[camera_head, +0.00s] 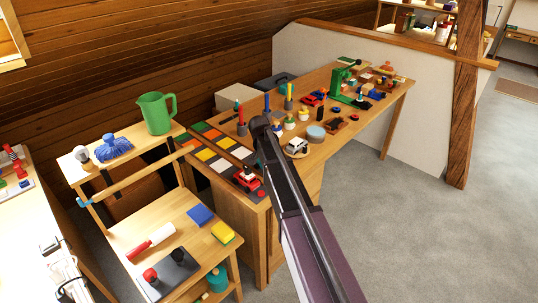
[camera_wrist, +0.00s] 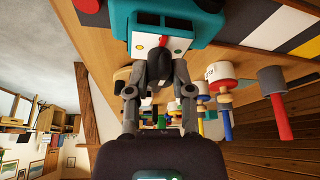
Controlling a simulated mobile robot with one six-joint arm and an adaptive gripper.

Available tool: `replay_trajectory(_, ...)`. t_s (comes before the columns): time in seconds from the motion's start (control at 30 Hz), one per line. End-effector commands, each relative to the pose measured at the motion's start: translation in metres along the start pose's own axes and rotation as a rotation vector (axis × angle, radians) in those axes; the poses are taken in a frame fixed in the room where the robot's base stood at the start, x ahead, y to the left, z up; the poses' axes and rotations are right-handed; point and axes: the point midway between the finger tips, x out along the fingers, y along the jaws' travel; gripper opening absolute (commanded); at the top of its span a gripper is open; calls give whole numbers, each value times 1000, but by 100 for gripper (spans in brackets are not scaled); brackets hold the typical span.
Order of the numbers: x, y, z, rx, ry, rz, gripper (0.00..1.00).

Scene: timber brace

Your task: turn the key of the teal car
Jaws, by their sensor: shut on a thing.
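The teal car (camera_wrist: 200,26) fills the top of the wrist view, with its white end face (camera_wrist: 146,42) toward me. A small dark and red key (camera_wrist: 158,54) stands at that face. My gripper (camera_wrist: 160,70) has its two grey fingers on either side of the key and is shut on it. How far the key is turned I cannot tell. In the head view my own arm hides the teal car, the key and the fingertips.
Coloured tiles lie left of my arm. The grey floor (camera_head: 400,220) is clear on the right.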

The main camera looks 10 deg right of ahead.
Motion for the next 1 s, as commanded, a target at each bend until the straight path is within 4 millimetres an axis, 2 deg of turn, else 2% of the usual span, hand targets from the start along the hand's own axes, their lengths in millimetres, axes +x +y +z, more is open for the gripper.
replay_trajectory(0.03, 0, 1, 0, 0, -1, 2, 0)
replay_trajectory(0.07, 0, 1, 0, 0, -1, 2, 39)
replay_trajectory(0.13, 0, 1, 0, 0, -1, 1, 60)
replay_trajectory(0.17, 0, 1, 0, -1, -1, 1, 65)
replay_trajectory(0.67, 0, 0, 0, -10, 0, -4, 65)
replay_trajectory(1.0, 0, 1, 0, -110, -1, -47, 65)
